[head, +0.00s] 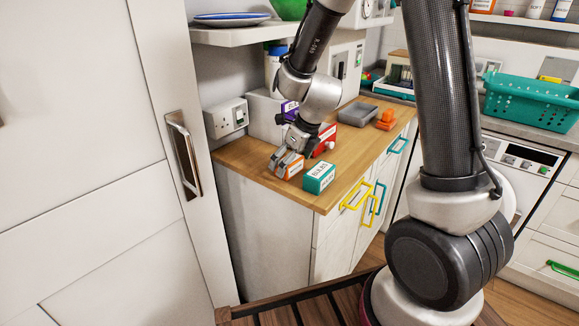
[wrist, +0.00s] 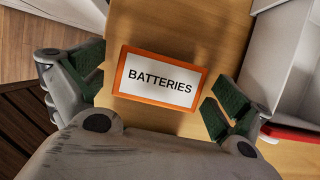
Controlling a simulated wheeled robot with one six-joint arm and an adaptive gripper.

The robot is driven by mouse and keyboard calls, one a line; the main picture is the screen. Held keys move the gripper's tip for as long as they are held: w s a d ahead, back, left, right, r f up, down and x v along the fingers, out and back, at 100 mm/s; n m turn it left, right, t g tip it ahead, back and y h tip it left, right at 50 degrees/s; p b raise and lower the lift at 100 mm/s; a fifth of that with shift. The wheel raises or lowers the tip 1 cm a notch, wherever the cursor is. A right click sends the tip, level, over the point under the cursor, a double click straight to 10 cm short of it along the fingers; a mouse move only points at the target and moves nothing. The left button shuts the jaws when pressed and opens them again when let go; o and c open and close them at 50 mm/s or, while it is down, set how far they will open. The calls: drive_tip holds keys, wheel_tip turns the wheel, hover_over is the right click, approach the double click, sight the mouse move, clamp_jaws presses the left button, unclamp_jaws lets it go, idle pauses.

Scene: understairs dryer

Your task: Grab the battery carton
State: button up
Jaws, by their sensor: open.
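The battery carton (wrist: 160,78) is an orange box with a white label reading "BATTERIES". In the wrist view it lies between the two green-padded fingers of my gripper (wrist: 158,92), with a gap on each side. In the head view the orange carton (head: 291,167) sits on the wooden counter (head: 345,185) near its front left corner. My gripper (head: 287,160) is open over it there and partly hides it.
A teal and white carton (head: 319,177) stands close to the right of the battery carton. A red box (head: 327,139) and a purple box (head: 289,109) are behind. A grey tray (head: 358,113) and an orange item (head: 386,119) lie farther back. The counter's front edge is near.

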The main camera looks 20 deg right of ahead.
drive_tip(key=shift+w+a+f, duration=0.1)
drive_tip(key=shift+w+f, duration=0.05)
drive_tip(key=shift+f, duration=0.2)
drive_tip(key=c, duration=1.2)
